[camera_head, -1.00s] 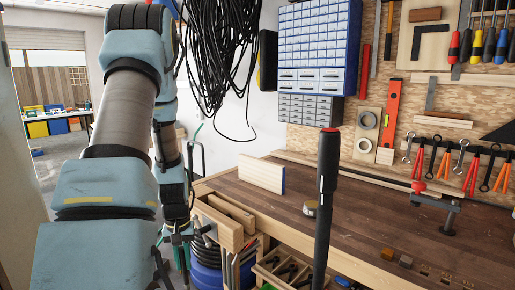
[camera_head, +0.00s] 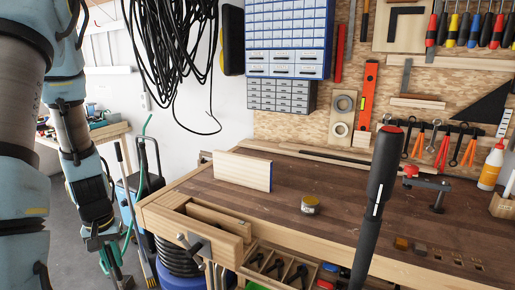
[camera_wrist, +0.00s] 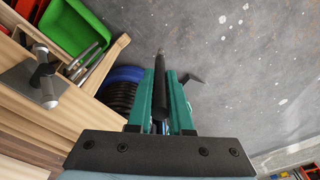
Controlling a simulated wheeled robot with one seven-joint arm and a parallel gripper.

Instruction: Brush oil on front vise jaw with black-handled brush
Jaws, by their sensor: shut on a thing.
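My gripper (camera_wrist: 160,88) is shut on a black-handled brush (camera_wrist: 160,95), seen in the wrist view. The brush points away from the wrist, its tip over the grey floor; I cannot make out its bristles clearly. In the head view my gripper (camera_head: 108,255) hangs low at the left, apart from the bench. The front vise's wooden jaw (camera_head: 190,232) is at the bench's near left corner, right of my gripper, with a metal screw and handle (camera_head: 196,246). The handle also shows at the wrist view's left (camera_wrist: 45,82). A small tin (camera_head: 310,205) stands on the benchtop.
A light board (camera_head: 242,171) stands on the workbench (camera_head: 290,220) behind the vise. A compartment tray (camera_head: 275,266) and a blue round container (camera_wrist: 122,76) are below. Long-handled tools (camera_head: 140,235) stand near my gripper. A clamp (camera_head: 430,187) is at the bench's right.

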